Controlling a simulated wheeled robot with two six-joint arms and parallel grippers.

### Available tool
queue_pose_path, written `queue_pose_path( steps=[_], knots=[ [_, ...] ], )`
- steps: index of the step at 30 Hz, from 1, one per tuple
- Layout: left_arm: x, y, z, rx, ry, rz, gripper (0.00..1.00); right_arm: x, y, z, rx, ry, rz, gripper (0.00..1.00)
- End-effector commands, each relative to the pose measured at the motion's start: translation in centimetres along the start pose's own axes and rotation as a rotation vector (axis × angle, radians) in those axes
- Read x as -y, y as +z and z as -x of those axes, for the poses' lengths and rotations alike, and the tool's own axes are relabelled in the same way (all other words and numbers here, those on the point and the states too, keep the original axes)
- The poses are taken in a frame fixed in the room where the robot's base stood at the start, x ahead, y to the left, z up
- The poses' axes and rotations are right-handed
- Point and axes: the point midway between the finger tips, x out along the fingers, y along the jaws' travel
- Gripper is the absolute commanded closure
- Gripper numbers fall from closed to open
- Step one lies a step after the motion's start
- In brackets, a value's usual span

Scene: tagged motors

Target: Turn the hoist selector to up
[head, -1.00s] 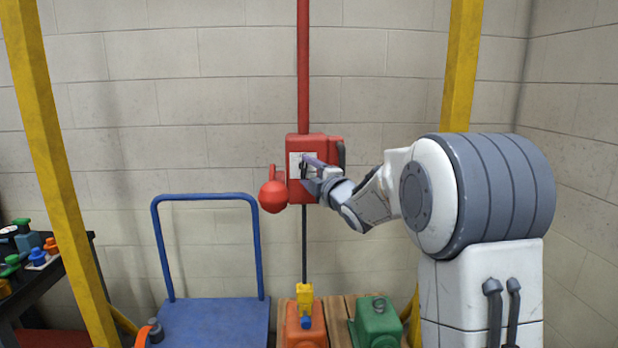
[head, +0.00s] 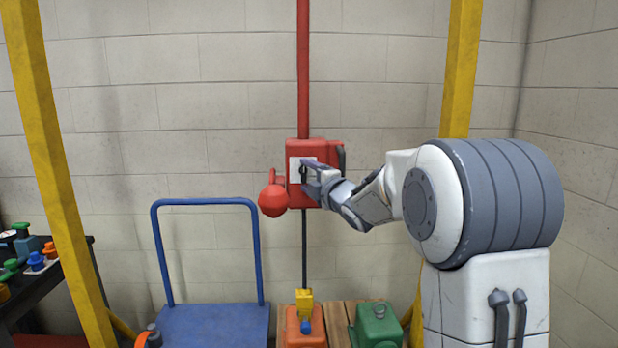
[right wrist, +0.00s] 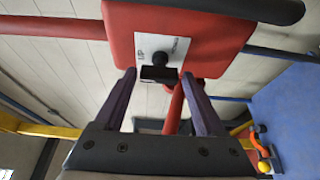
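The hoist's red box (head: 331,152) hangs on a red post against the wall. Its white selector plate (head: 293,178) faces my right arm. In the right wrist view the black selector knob (right wrist: 158,72) sits on the white plate, with "UP" printed to its left and other lettering to its right that I cannot read. My right gripper (head: 307,168) is at the plate. In the right wrist view its two purple fingers (right wrist: 158,76) are spread, one on each side of the knob, with gaps visible between them and the knob. My left gripper is out of view.
A red ball-shaped part (head: 273,200) hangs left of the box. Below, a yellow hook block (head: 304,296) is at an orange motor (head: 292,326), beside a green motor (head: 377,324). A blue cart (head: 212,325) stands left. Yellow posts (head: 52,160) flank the scene.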

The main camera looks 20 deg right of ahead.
Motion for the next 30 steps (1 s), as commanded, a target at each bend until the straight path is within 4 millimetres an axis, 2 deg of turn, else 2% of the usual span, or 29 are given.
queue_pose_path(
  steps=[5,8,21,25,30],
  knots=[
    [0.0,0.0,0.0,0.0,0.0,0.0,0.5,0.0,0.1,0.1,0.001,0.001,-0.001,0.28],
    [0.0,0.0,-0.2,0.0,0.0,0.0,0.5,0.0,0.1,0.9,0.002,0.001,-0.001,0.28],
    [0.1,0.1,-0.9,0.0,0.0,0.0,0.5,0.0,0.1,8.9,0.003,0.002,0.0,0.28],
    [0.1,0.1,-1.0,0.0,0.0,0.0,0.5,0.0,0.1,10.1,0.002,0.001,0.0,0.28],
    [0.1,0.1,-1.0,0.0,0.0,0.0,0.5,0.0,0.0,10.6,0.0,0.0,-0.001,0.28]
  ],
)
